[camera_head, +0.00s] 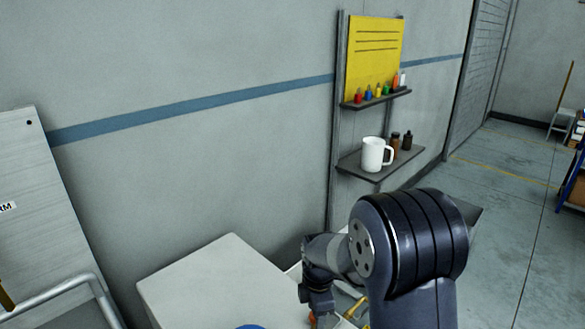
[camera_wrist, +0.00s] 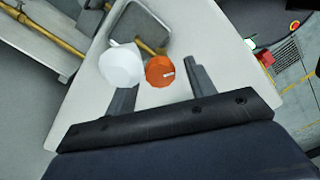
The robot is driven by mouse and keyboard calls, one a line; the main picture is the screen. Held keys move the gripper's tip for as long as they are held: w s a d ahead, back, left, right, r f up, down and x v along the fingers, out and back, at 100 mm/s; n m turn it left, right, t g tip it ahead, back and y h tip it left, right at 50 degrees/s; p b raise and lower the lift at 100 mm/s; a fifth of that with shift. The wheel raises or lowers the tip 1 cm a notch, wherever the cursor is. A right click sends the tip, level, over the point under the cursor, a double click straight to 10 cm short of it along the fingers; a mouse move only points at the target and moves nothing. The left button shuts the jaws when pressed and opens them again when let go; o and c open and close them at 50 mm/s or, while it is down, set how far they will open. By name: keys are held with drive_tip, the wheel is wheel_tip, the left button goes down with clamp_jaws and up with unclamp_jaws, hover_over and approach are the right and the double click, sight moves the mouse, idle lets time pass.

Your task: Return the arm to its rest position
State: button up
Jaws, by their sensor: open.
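My gripper (camera_wrist: 158,84) is open in the wrist view, with its two grey fingers apart. An orange faceted knob-like piece (camera_wrist: 160,71) and a white round piece (camera_wrist: 121,66) show between and beyond the fingers. Nothing is visibly clamped; I cannot tell how far these pieces are from the fingertips. In the head view my dark arm (camera_head: 410,245) reaches out at the lower right and bends down over a pale surface. My fingertips are hidden there by the arm and the frame's lower edge.
A white box-like top (camera_head: 215,275) stands left of my arm. A wall rack beyond the arm has a yellow board (camera_head: 374,55), small coloured items, and a lower shelf (camera_head: 350,163) with a white mug (camera_head: 374,155) and dark bottles. Open floor (camera_head: 500,210) lies to the right.

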idle(0.3)
wheel_tip(320, 180, up, 11)
wheel_tip(320, 180, down, 11)
drive_tip(key=shift+f, duration=0.1)
drive_tip(key=m, duration=2.3)
drive_tip(key=shift+m, duration=0.3)
idle(0.4)
